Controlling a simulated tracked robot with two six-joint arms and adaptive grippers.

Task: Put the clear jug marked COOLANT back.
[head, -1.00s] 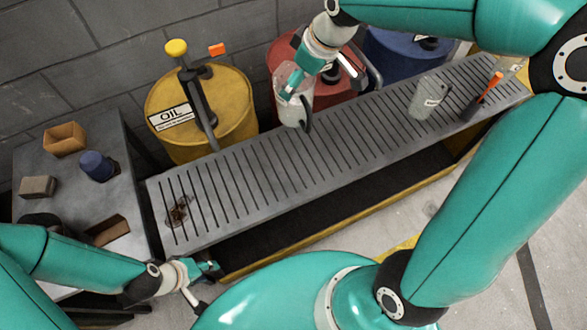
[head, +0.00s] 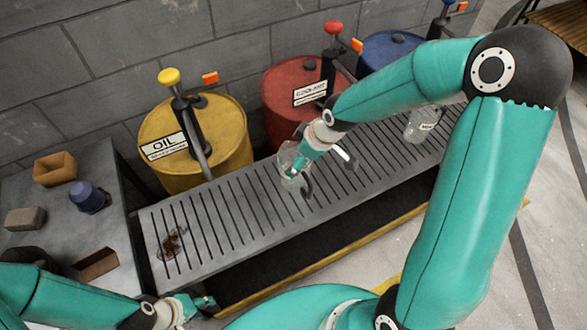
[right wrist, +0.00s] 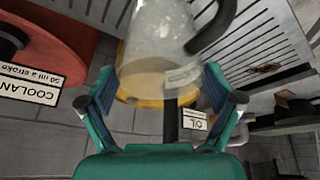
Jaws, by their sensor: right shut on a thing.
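A clear jug (head: 290,157) with a dark handle is held by my right gripper (head: 298,165) over the slatted grate, in front of the gap between the yellow and red drums. In the right wrist view the jug (right wrist: 165,40) sits between the two fingers; its pale label cannot be read. I cannot tell whether its base touches the grate (head: 235,225). The red drum (head: 283,118) bears a COOLANT label. A second clear jug (head: 421,124) with a small label stands further right on the grate. My left gripper (head: 203,306) is low at the left, apart from everything; its jaw state is unclear.
A yellow OIL drum (head: 222,140) and a blue drum (head: 388,50) stand behind the grate, each with a pump. The left half of the grate is mostly free.

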